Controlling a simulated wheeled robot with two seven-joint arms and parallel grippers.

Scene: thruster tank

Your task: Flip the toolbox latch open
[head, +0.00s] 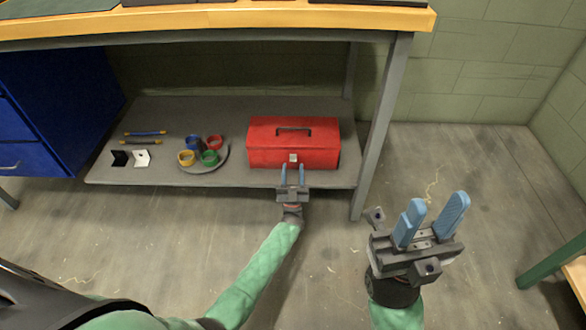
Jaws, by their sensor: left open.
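A red toolbox (318,136) with a dark top handle stands on the grey lower shelf of the workbench, its lid closed. Its small silver latch (293,158) is at the middle of the front face and appears to be down against it. My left gripper (292,170) is open in front of the toolbox, just below the latch, with a blue finger on either side of it. I cannot tell whether the fingers touch the toolbox. My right gripper (432,215) is in the right foreground, its two blue fingers apart and nothing between them.
A grey bench leg (382,125) stands right of the toolbox. A blue drawer cabinet (65,100) is at left. The floor at right is mostly clear.

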